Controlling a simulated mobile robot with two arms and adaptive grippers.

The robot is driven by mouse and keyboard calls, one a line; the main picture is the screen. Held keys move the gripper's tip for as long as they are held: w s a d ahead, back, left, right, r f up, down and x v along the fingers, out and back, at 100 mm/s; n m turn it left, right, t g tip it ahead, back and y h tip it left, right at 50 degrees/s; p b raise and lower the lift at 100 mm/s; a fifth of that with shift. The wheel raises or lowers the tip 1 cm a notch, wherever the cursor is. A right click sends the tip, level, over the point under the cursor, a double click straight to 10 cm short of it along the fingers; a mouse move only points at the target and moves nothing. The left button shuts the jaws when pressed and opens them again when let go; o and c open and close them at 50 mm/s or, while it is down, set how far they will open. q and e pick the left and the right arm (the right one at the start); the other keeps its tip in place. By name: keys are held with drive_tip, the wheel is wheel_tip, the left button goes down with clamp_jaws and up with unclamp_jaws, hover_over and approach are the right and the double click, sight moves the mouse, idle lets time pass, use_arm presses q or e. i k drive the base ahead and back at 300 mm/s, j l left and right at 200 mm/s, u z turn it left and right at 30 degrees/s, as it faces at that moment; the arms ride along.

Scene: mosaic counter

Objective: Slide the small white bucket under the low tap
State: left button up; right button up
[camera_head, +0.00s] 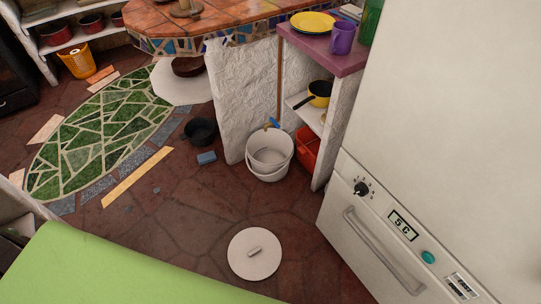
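A white bucket (269,174) stands upright on the floor against the rough white wall, beside the shelf unit. A second curved line runs below its rim; I cannot tell whether this is a handle or a second, nested bucket. A small tap with a blue handle (273,122) shows just above and behind the bucket's rim, below a thin vertical pipe (280,80). The tap's spout is too small to make out, so I cannot tell whether the bucket is directly under it. Neither of my grippers is in view.
A round white lid (253,267) lies on the open floor in front. A red crate (306,150) is right of the bucket, and the white fridge (385,235) stands further right. A dark pot (200,132) and blue block (206,158) lie left. A green surface (90,270) fills the lower left.

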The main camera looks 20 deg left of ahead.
sight(269, 152)
drive_tip(key=j+z, duration=0.15)
drive_tip(key=z, duration=0.25)
drive_tip(key=j+z, duration=0.15)
drive_tip(key=z, duration=0.3)
drive_tip(key=k+j+z, duration=0.15)
drive_tip(key=j, duration=0.3)
drive_tip(key=j+z, duration=0.15)
drive_tip(key=j, duration=0.3)
drive_tip(key=k+j+z, duration=0.15)
drive_tip(key=j, duration=0.25)
drive_tip(key=k+j+z, duration=0.15)
drive_tip(key=j, duration=0.25)
